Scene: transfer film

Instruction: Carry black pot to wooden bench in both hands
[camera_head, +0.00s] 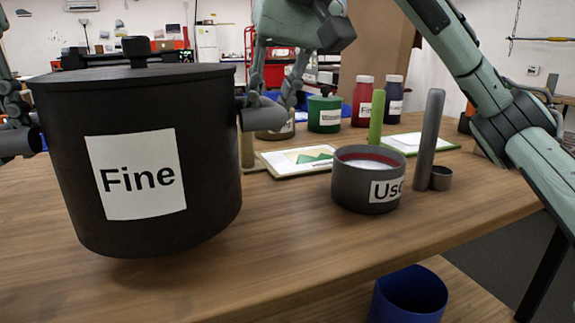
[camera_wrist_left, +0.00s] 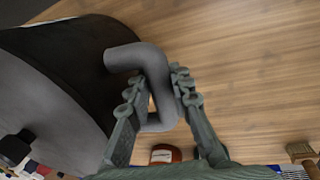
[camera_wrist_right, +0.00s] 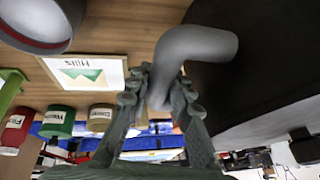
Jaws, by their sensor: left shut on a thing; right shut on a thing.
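The black pot (camera_head: 215,125) has a lid with a knob and a white label reading "Fine". It is upright at the left of the head view, over the wooden bench (camera_head: 290,240); a shadow lies under it and it looks slightly raised. My left gripper (camera_wrist_left: 158,88) is shut on one grey bent handle (camera_wrist_left: 122,56) in the left wrist view. My right gripper (camera_wrist_right: 155,88) is shut on the opposite handle (camera_wrist_right: 205,43) in the right wrist view.
A grey pot labelled "Used" (camera_head: 345,190) stands right of the black pot. Labelled jars (camera_head: 362,95) stand behind. The bench front is clear; a blue bin (camera_head: 408,295) is below.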

